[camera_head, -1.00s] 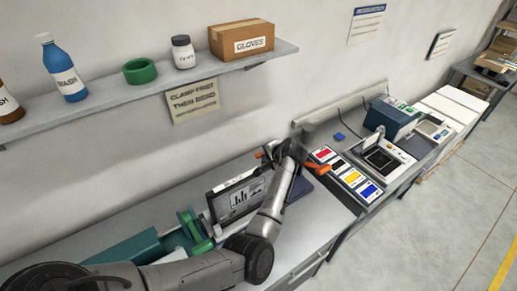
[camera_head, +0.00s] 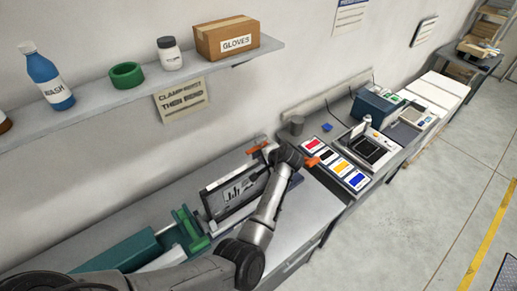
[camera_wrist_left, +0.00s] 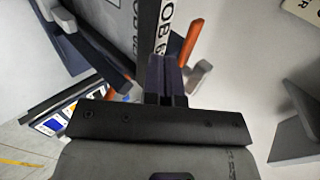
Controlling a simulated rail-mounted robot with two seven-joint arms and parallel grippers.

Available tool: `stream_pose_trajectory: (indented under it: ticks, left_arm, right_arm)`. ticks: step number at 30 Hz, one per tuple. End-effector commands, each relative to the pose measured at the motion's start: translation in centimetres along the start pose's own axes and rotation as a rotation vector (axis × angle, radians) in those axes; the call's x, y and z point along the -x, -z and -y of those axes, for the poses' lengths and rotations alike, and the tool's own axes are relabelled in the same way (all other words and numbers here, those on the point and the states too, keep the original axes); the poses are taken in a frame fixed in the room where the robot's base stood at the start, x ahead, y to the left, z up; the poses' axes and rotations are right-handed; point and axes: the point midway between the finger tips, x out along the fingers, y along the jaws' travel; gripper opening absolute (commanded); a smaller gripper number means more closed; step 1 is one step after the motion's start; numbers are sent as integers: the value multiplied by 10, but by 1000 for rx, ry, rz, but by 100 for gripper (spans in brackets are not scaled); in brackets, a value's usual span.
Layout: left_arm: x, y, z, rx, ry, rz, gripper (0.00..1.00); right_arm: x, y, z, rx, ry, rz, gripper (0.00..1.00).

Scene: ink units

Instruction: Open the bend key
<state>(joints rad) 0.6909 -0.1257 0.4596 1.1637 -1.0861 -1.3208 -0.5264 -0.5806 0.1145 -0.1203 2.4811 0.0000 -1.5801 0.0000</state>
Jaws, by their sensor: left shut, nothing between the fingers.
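Two orange handles sit at the upper end of a grey plate unit with a dark printed plate (camera_head: 238,192): one on the wall side (camera_head: 256,147), one on the rack side (camera_head: 312,161). I cannot tell for sure which is the bend key. My left gripper (camera_head: 270,158) is over the plate's end between them, its fingertips mostly hidden by my wrist. In the left wrist view my left gripper (camera_wrist_left: 165,72) is shut and empty, beside an orange handle (camera_wrist_left: 189,42) with a pale block at its end; contact is unclear. Another orange bit (camera_wrist_left: 126,88) shows left of the fingers.
A green lever fixture (camera_head: 190,228) stands at the unit's lower left. An ink rack (camera_head: 338,165) with coloured panels lies to the right. A wall shelf (camera_head: 150,98) holds bottles, a green ring and a gloves box. Open floor lies at right.

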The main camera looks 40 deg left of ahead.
Motion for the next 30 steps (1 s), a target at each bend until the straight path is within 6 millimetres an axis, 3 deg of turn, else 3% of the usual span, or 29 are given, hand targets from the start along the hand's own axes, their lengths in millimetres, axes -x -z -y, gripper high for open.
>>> stream_pose_trajectory:
  ticks: [6,15,26,30]
  left_arm:
    - [45,2,1,8,4,-6,0]
    - [85,2,2,5,4,-5,0]
    - [96,2,3,13,4,-3,0]
    - [96,2,3,96,3,-2,0]
  right_arm:
    - [-15,-6,-1,5,-5,4,43]
    - [-22,-8,-2,9,-7,4,43]
    - [-23,-8,-1,6,-5,2,43]
    - [-23,-8,0,3,-3,1,43]
